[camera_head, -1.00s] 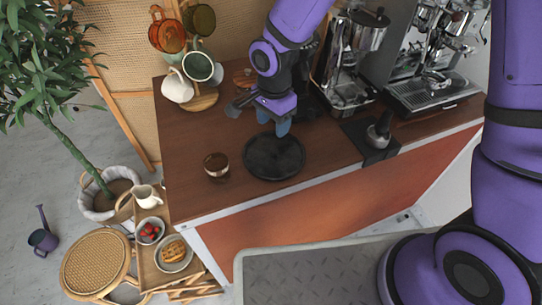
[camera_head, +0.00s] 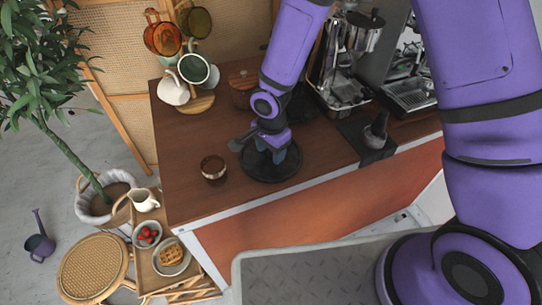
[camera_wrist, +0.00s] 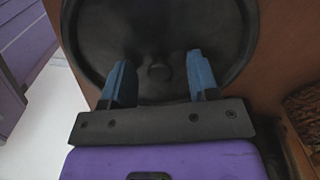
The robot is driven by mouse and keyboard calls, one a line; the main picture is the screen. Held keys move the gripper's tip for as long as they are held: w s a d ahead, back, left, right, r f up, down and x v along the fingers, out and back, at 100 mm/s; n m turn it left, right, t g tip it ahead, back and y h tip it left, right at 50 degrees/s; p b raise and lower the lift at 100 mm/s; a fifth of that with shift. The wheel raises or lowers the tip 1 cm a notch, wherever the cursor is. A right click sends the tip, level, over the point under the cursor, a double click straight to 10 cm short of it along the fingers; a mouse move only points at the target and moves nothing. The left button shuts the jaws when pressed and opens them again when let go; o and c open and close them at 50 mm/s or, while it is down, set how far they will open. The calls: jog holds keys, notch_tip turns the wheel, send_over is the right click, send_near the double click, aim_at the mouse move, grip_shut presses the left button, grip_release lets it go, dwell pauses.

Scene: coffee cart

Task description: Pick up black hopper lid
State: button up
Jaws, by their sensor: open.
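The black hopper lid (camera_head: 268,172), a round dark disc with a raised rim, lies flat on the wooden counter near its front edge. In the wrist view the lid (camera_wrist: 160,30) fills the upper middle, with a small knob (camera_wrist: 158,72) at its centre. My gripper (camera_head: 276,154) is right over the lid, pointing down and hiding part of it. In the wrist view its blue fingertips (camera_wrist: 159,64) are apart, one on each side of the knob. Nothing is held. Whether the fingertips touch the lid cannot be told.
A brown glass cup (camera_head: 214,169) stands left of the lid. A tamper (camera_head: 376,132) on a black mat is to the right. A wooden jar (camera_head: 243,88) is at the back.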

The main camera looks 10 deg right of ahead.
jog(key=shift+c, duration=0.3)
grip_shut()
